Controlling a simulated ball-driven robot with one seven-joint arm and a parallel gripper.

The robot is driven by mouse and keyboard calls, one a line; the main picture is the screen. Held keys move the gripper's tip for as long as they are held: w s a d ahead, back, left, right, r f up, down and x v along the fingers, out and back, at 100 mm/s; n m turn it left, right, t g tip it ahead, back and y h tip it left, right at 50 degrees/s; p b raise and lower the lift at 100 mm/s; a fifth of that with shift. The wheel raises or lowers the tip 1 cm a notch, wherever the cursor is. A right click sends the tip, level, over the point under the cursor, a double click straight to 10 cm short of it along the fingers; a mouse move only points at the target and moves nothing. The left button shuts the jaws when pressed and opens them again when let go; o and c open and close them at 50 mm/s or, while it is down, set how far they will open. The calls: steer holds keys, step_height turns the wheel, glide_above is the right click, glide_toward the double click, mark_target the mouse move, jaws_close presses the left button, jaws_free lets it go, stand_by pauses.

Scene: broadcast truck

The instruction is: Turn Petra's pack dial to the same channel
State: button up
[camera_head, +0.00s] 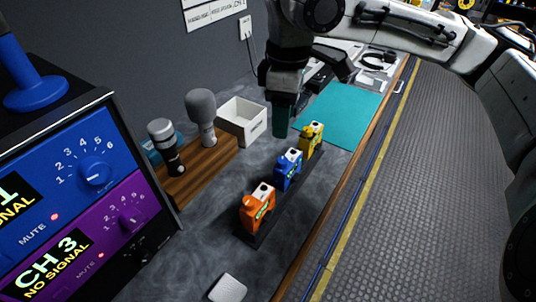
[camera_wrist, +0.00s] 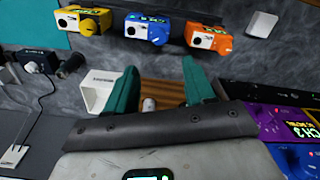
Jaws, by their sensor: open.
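Three small packs, orange (camera_head: 258,208), blue (camera_head: 288,171) and yellow (camera_head: 311,138), stand in a row on a dark strip. All three also show in the wrist view: yellow (camera_wrist: 82,19), blue (camera_wrist: 148,30), orange (camera_wrist: 209,39). Each has a round, dial-like part on one face. I cannot read which is Petra's. My gripper (camera_head: 283,118) hangs in the air behind the yellow pack, fingers down. In the wrist view its teal fingers (camera_wrist: 158,82) are apart with nothing between them. The receiver rack has a blue dial (camera_head: 96,173) and a purple dial (camera_head: 131,216).
Two microphones (camera_head: 202,108) stand on a wooden board beside a white open box (camera_head: 242,121). A teal mat (camera_head: 342,112) lies farther back. A white block (camera_head: 227,289) lies near the front. The purple panel reads CH 3, NO SIGNAL. The aisle floor (camera_head: 425,190) at right is clear.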

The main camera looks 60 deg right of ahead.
mark_target(283, 160)
step_height(283, 160, down, 11)
steer(key=shift+s+d+r+b, duration=0.1)
steer(key=shift+s+b, duration=0.05)
steer(key=shift+b, duration=0.35)
jaws_close()
stand_by(0.5)
